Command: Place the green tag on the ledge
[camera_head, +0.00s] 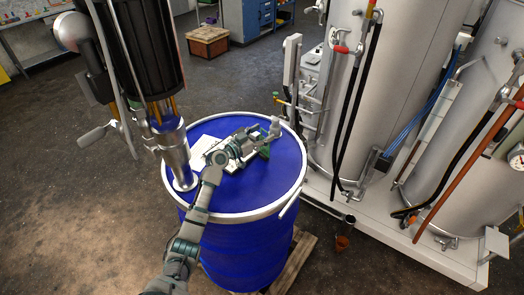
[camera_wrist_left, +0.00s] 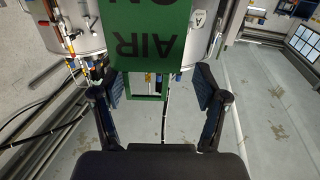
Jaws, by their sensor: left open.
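The green tag shows large in the left wrist view (camera_wrist_left: 150,35), with upside-down dark lettering that reads "AIR ON". A green open frame at its lower end lies between my finger pads. My left gripper (camera_wrist_left: 160,88) is open, with one finger on each side of that frame; I see no clear contact. In the head view my left gripper (camera_head: 268,138) is over the top of the blue drum, and a small green part of the tag (camera_head: 264,152) shows beside it. I cannot tell which surface is the ledge. My right gripper is not in view.
The blue drum (camera_head: 245,240) stands on a wooden pallet (camera_head: 292,262). A white sheet (camera_head: 203,150) lies on its lid. A black and metal device (camera_head: 140,50) hangs at the left. Large grey tanks with hoses stand on a pale base (camera_head: 400,240) at right. Floor at left is clear.

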